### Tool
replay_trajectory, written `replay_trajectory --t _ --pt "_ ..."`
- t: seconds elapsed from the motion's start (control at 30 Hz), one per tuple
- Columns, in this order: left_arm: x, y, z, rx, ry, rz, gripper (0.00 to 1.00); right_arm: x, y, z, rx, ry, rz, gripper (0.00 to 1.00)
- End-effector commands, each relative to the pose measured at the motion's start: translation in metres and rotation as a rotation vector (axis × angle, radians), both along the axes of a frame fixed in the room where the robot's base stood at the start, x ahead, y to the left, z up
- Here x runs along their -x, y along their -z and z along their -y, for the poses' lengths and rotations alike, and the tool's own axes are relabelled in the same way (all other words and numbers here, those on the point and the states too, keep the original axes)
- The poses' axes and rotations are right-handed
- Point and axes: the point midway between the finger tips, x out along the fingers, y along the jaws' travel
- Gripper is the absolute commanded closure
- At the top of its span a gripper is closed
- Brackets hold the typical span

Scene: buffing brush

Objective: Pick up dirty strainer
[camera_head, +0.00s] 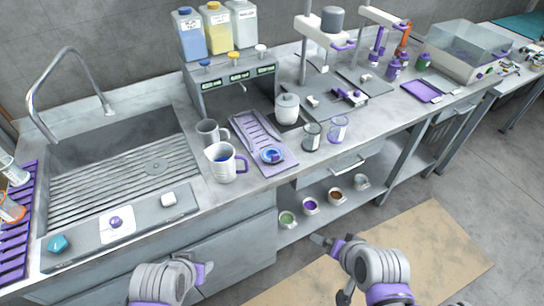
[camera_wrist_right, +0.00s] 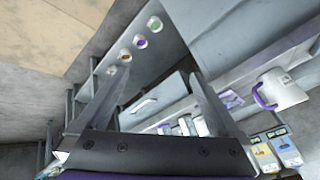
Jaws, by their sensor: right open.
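No item is clearly a dirty strainer. A small round blue-and-white piece (camera_head: 271,155) lies on the near end of a purple ribbed tray (camera_head: 250,128) on the counter; I cannot tell whether it is the strainer. My right gripper (camera_head: 322,241) is in front of the counter, below its top and apart from everything. In the right wrist view its two fingers (camera_wrist_right: 160,72) stand wide apart with nothing between them. My left gripper (camera_head: 204,272) is low in front of the cabinet, seen edge-on, so its jaws cannot be judged.
A white mug with purple handle (camera_head: 225,163) and a grey mug (camera_head: 210,133) stand left of the tray. Two glass cups (camera_head: 312,136) stand right of it. A sink (camera_head: 120,160) is at left. Small cups (camera_head: 310,206) sit on the shelf below.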

Motion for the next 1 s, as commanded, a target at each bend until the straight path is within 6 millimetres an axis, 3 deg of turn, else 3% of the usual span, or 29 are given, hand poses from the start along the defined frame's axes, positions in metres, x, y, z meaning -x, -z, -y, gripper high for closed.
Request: replay_trajectory --t 0.3,0.5,0.6,0.8,1.0 --pt "0.004 0.014 0.0 0.0 0.0 -0.007 0.5 -0.104 -0.028 -0.062 -0.907 0.762 -0.032 0.0" --pt "0.005 0.02 0.0 0.0 0.0 -0.01 0.5 -0.159 -0.04 -0.084 -1.465 1.183 -0.194 0.0" --pt "0.006 0.022 0.0 0.0 0.0 -0.011 0.5 -0.177 -0.042 -0.089 -1.665 1.328 -0.279 0.0" --pt "0.006 0.024 0.0 0.0 0.0 -0.012 0.5 -0.195 -0.044 -0.093 -1.851 1.462 -0.375 0.0" --pt "0.007 0.026 0.0 0.0 0.0 -0.013 0.5 -0.217 -0.034 -0.104 -1.863 1.471 -0.385 0.0"
